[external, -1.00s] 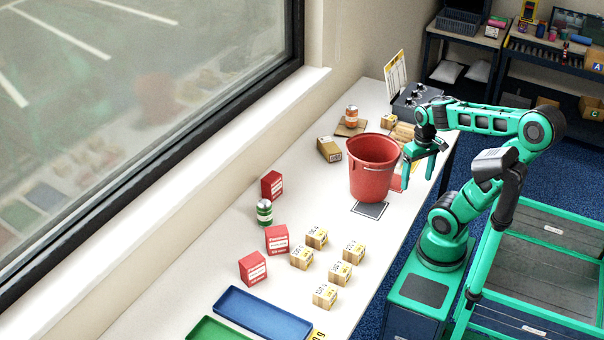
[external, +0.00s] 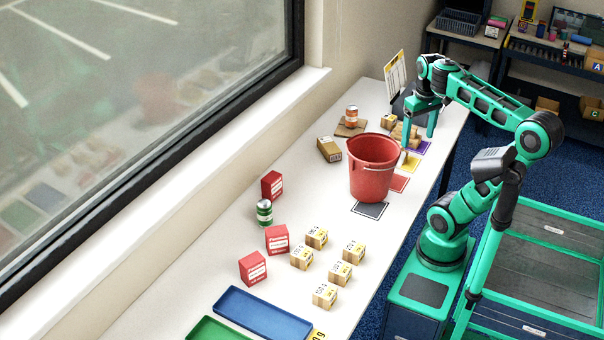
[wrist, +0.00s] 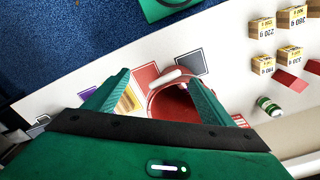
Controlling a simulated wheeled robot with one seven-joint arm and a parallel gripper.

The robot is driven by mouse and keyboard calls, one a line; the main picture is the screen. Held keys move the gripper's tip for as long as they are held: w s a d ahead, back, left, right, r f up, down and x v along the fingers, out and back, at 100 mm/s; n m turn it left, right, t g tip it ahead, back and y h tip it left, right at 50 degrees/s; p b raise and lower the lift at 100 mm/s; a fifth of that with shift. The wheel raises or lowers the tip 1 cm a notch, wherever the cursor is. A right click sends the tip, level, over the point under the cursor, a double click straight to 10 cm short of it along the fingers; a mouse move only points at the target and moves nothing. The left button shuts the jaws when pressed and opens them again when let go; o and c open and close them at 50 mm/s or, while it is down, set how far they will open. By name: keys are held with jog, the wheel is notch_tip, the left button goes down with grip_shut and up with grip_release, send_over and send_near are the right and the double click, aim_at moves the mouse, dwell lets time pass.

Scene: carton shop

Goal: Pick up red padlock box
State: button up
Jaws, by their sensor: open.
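Three red boxes with white labels stand along the window side of the table in the external view: one behind the green can (external: 272,185), one in front of that can (external: 277,240), and one nearest the blue tray (external: 253,268). Their print is too small to tell which is the padlock box. Two show at the right of the wrist view, one (wrist: 290,82) beside the other (wrist: 313,67); part of the third (wrist: 240,121) shows by a finger. My gripper (external: 420,122) is open and empty, above the far table end beyond the bucket, well away from the boxes.
A red bucket (external: 372,170) stands between my gripper and the red boxes. A green can (external: 264,212), several small cartons (external: 341,273) and a blue tray (external: 262,314) are nearer the front. Coloured mats (external: 370,209) lie along the table edge.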

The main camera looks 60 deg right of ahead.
jog(key=w+d+f+n+t+h, duration=0.1)
jog(key=w+f+t+h, duration=0.15)
jog(key=w, duration=1.05)
notch_tip(320, 180, up, 3)
jog(key=n+t+y, duration=0.2)
jog(key=n+t, duration=0.2)
jog(key=t, duration=0.7)
send_over(277, 186)
jog(key=s+a, duration=0.1)
jog(key=s, duration=0.3)
jog(key=shift+h, duration=0.25)
jog(key=f, duration=2.3)
jog(key=shift+d+f, duration=0.25)
jog(key=shift+f, duration=0.1)
jog(key=x, duration=0.5)
jog(key=shift+w+f, duration=0.15)
jog(key=shift+f, duration=0.1)
jog(key=shift+x, duration=2.65)
jog(key=shift+r, duration=0.15)
jog(key=c, duration=1.3)
